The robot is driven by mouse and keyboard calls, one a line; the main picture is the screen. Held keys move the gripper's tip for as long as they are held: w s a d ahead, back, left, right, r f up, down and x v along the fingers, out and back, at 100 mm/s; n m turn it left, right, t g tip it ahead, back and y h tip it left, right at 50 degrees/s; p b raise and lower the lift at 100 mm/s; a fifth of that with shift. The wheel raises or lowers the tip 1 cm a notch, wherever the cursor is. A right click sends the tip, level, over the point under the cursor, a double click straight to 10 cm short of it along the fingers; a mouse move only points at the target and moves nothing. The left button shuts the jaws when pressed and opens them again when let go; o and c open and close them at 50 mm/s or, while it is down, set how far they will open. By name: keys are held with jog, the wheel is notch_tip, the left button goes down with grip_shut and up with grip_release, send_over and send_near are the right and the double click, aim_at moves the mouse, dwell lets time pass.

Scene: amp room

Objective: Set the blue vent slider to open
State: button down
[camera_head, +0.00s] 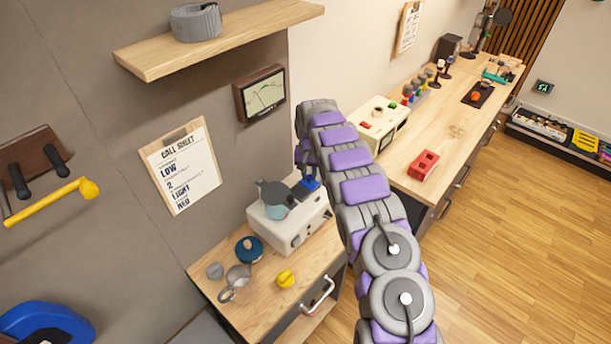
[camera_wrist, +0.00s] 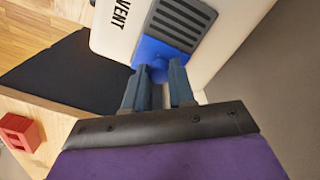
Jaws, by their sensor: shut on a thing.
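The blue vent slider (camera_wrist: 152,50) is a flat blue plate with a small knob. It sits on a white casing (camera_wrist: 118,42) marked VENT, at the end of a dark slotted grille (camera_wrist: 180,20) nearest my gripper. Several grille slots show uncovered. My gripper (camera_wrist: 158,76) is shut on the slider's knob, with one dark finger on each side of it. In the head view the blue slider (camera_head: 309,184) shows at the back of the white unit (camera_head: 287,228), below my arm. My arm hides part of that area, and the fingertips are hard to make out there.
A grey and teal pot (camera_head: 276,200) stands on the white unit, close beside my gripper. A red block (camera_head: 423,165) lies on the right-hand counter.

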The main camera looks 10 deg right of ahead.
jog(key=shift+w+r, duration=0.1)
jog(key=c, duration=1.4)
grip_release()
jog(key=o, duration=0.5)
jog(key=shift+d, duration=0.2)
jog(key=shift+c, duration=0.2)
notch_tip(320, 180, up, 17)
jog(key=p, duration=0.1)
jog(key=shift+p, duration=0.4)
jog(key=shift+w, duration=0.1)
